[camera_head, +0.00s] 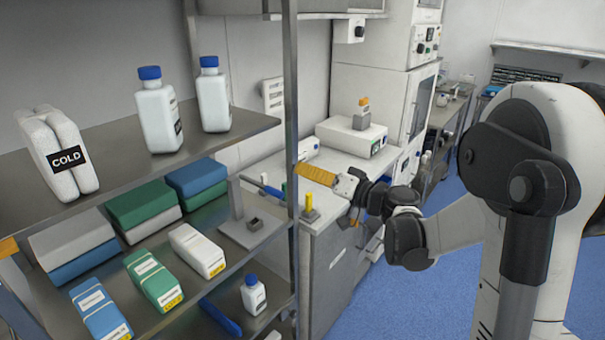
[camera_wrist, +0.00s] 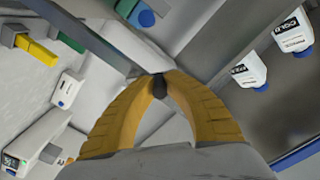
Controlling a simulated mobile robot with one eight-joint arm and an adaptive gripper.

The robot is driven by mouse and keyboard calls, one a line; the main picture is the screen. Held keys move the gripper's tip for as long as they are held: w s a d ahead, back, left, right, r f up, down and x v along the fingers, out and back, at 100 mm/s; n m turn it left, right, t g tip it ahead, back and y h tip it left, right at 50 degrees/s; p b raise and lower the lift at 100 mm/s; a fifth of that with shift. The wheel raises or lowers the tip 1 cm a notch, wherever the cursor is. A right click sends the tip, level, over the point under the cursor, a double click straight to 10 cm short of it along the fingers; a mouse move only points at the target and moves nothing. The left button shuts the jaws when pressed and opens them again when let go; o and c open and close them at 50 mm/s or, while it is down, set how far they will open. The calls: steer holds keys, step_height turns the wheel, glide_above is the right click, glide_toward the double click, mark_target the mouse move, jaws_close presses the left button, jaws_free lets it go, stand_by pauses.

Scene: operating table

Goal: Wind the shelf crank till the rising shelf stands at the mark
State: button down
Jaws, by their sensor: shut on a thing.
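My gripper (camera_head: 300,168) reaches in from the right, its yellow ribbed fingers beside the front post of the rack. In the wrist view my gripper (camera_wrist: 158,86) is shut on a small dark knob (camera_wrist: 158,88), which looks like the crank's handle. The rest of the crank is hidden or cannot be made out. The metal shelf rack (camera_head: 245,128) fills the left of the head view, with boards at different heights. I cannot tell which board is the rising shelf. No mark can be made out for certain.
White bottles (camera_head: 157,112) with blue caps and a COLD pack (camera_head: 68,158) stand on the upper board. Boxes (camera_head: 197,250) and a grey stand (camera_head: 238,205) sit lower. A counter (camera_head: 335,205) stands behind my gripper. Blue floor (camera_head: 455,225) shows at the right.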

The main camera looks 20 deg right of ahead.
steer(key=shift+w+d+r+m+p, duration=0.1)
steer(key=shift+w+d+r+m, duration=0.3)
steer(key=shift+m, duration=1.15)
steer(key=shift+w+d+r+m+p, duration=0.2)
steer(key=shift+d+m, duration=0.25)
steer(key=shift+m, duration=1.15)
steer(key=shift+w+d+r+m+p, duration=0.15)
steer(key=shift+w+d+m, duration=0.25)
steer(key=shift+m, duration=1.15)
steer(key=c, duration=1.4)
jaws_free()
steer(key=shift+d, duration=0.1)
steer(key=shift+s, duration=0.1)
steer(key=v, duration=1.2)
